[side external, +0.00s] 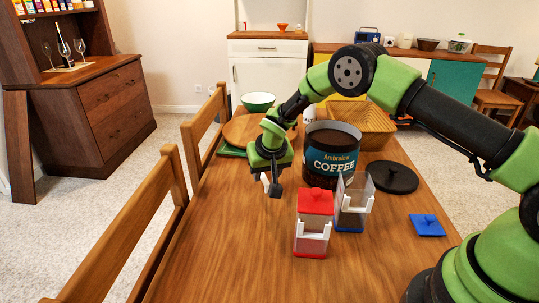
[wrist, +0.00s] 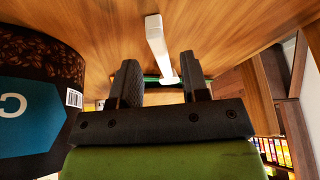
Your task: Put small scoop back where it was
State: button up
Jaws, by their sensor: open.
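My gripper (side external: 271,187) is open above the table, left of the coffee canister. In the wrist view its two dark fingers (wrist: 159,68) stand apart. A slim white piece (wrist: 155,38), probably the small scoop, shows between and beyond them; I cannot tell whether it touches the fingers. A bit of white also shows beside the fingers in the side view (side external: 265,180). The clear blue-based box (side external: 351,216) is open, with a white piece on its front. The clear red-based box (side external: 312,240) wears its red lid (side external: 315,201) and has a similar white piece.
The open coffee canister (side external: 331,157) stands close to my gripper; it fills the left of the wrist view (wrist: 40,95). A round black lid (side external: 392,178) and a blue lid (side external: 427,225) lie to the right. A basket (side external: 370,116) and green bowl (side external: 258,101) are behind. The front left table is clear.

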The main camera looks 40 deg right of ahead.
jog(key=v, duration=0.9)
jog(key=shift+r, duration=0.35)
jog(key=s+r+t+y, duration=0.1)
jog(key=s+r, duration=1.1)
jog(key=r, duration=0.4)
jog(key=s+a+r+t+y, duration=0.1)
jog(key=s+r+t+y, duration=0.1)
jog(key=s, duration=1.4)
jog(key=shift+s+a+r+n+y, duration=0.2)
jog(key=shift+s+r+n+y, duration=0.1)
jog(key=shift+r+y, duration=0.1)
